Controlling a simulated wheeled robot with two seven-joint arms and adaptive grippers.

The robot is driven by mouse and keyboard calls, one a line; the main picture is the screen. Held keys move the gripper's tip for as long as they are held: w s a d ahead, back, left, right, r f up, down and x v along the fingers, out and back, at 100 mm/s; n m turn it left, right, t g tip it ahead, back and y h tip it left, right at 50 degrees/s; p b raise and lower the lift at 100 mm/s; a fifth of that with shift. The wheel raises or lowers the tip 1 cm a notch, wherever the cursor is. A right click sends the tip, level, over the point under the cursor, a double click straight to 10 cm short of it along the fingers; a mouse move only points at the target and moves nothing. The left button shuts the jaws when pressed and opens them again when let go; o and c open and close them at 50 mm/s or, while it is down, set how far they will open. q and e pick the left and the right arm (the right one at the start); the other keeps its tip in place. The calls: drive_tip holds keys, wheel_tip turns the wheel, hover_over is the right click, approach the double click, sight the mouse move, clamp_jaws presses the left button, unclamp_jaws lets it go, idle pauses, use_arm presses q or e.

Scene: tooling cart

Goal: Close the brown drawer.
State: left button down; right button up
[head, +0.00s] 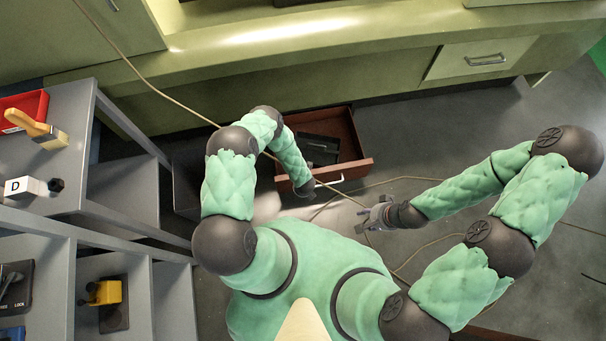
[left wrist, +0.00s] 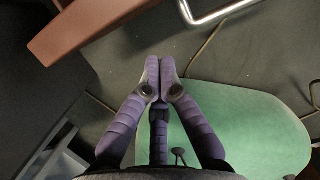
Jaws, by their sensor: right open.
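The brown drawer (head: 357,166) stands pulled out, low down, with dark items inside. Its pale handle is on the front panel. The drawer's front (left wrist: 95,28) and its metal handle (left wrist: 222,14) show at the top of the left wrist view. My left gripper (left wrist: 160,68) is shut and empty, its purple fingertips together, apart from the drawer front and handle in that picture. In the head view my left wrist hangs by the drawer's front left part, and its gripper is hidden. My right gripper (head: 375,214) is open and empty, in front of the drawer to the right.
A grey shelf unit (head: 128,208) stands at the left with a red bin (head: 22,108) on top and a yellow item (head: 107,292) lower down. A green bench (head: 300,60) with a closed drawer (head: 480,60) runs along the back. Thin cables cross the floor. Open floor lies right of the brown drawer.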

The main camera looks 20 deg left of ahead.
use_arm(q)
drive_tip(key=w+a, duration=0.1)
drive_tip(key=w, duration=0.1)
drive_tip(key=shift+w+a+r+b, duration=0.15)
drive_tip(key=shift+w+a+b, duration=0.15)
drive_tip(key=shift+a+b, duration=0.05)
use_arm(e)
drive_tip(key=shift+f, duration=0.45)
